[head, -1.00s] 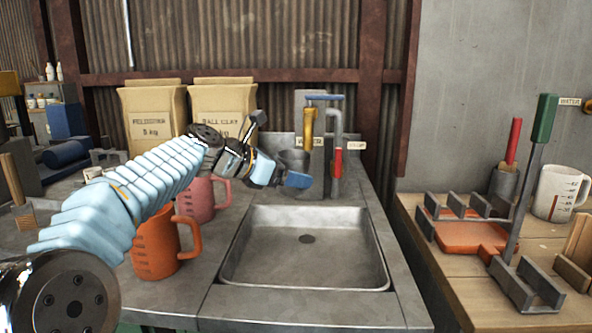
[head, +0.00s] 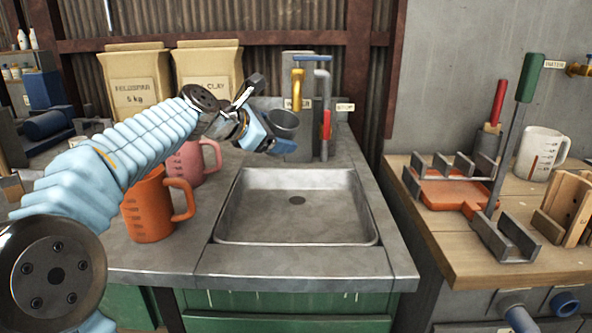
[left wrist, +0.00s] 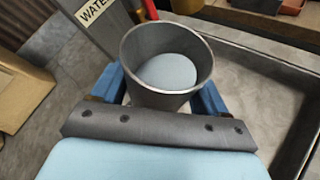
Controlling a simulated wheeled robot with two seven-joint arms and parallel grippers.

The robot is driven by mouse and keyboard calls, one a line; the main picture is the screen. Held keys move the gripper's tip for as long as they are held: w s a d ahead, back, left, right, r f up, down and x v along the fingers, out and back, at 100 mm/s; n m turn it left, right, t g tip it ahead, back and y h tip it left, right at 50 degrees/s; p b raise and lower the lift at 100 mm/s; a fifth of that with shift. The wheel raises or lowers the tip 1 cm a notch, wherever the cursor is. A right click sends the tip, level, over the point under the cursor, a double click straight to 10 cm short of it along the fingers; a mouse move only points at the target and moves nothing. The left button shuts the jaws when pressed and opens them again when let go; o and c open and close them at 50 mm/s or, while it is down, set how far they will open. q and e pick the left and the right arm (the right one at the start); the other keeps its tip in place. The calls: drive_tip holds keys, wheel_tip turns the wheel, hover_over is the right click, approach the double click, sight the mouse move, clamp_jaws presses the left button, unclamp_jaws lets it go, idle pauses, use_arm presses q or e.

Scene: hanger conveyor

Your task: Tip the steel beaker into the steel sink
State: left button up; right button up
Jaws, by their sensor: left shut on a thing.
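The steel beaker (head: 284,122) is upright, near the back left corner of the steel sink (head: 228,222). My left gripper (head: 277,145) is shut on it, with the blue fingers on either side. In the left wrist view the beaker (left wrist: 134,82) is seen from above between the fingers, with a smooth pale blue surface inside. The sink (left wrist: 283,62) lies to its right there. The beaker's base is hidden, so I cannot tell whether it touches the counter. The sink is empty apart from its drain. My right gripper is out of view.
An orange jug (head: 150,210) and a pink jug (head: 189,163) stand left of the sink. Taps with yellow (head: 297,88) and red (head: 326,124) handles stand behind it. A wooden bench (head: 450,245) with a lever device is at right. Space above the sink is clear.

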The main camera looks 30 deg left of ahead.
use_arm(q)
drive_tip(key=shift+a+r+m, duration=0.15)
drive_tip(key=shift+a+m, duration=0.05)
drive_tip(key=shift+m, duration=0.2)
drive_tip(key=shift+y, duration=0.4)
drive_tip(key=shift+r+m, duration=0.1)
drive_tip(key=shift+m, duration=0.3)
drive_tip(key=shift+t+y+b, duration=0.3)
drive_tip(key=shift+m, duration=0.4)
drive_tip(key=shift+a+m+y+b, duration=0.1)
drive_tip(key=shift+m+y+b, duration=0.2)
drive_tip(key=shift+m+y, duration=0.15)
